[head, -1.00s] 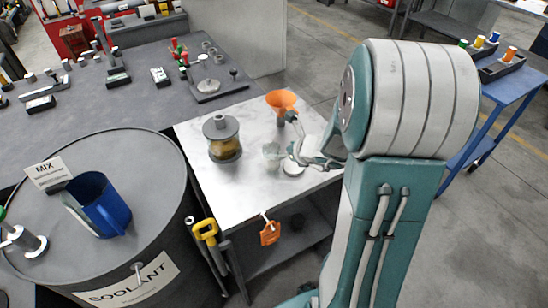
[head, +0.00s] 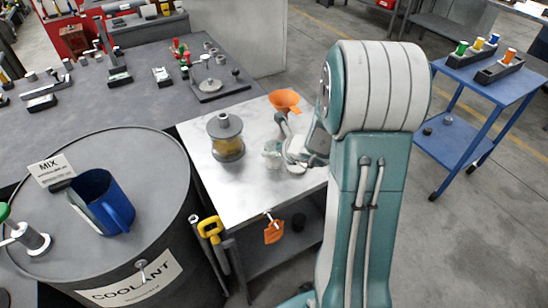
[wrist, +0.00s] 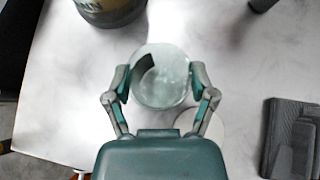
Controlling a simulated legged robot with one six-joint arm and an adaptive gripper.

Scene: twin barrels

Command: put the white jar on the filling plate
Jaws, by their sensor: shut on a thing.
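The white jar (head: 272,153) is a small pale, translucent jar at the middle right of the white table; it also shows in the wrist view (wrist: 160,75). My gripper (wrist: 160,82) is shut on it, one finger on each side; it shows in the head view too (head: 277,152). I cannot tell whether the jar touches the tabletop or hangs just above it. The filling plate (head: 297,167) looks like a pale disc just right of the jar, partly hidden by my gripper. In the wrist view the disc (wrist: 212,130) lies below and right of the jar, partly covered by my finger.
A jar with amber contents (head: 227,145) stands left on the white table (head: 235,195). An orange funnel (head: 285,100) is behind the white jar. A grey ridged block (wrist: 292,140) lies right in the wrist view. The coolant barrel (head: 155,250) stands at left; the table's front is clear.

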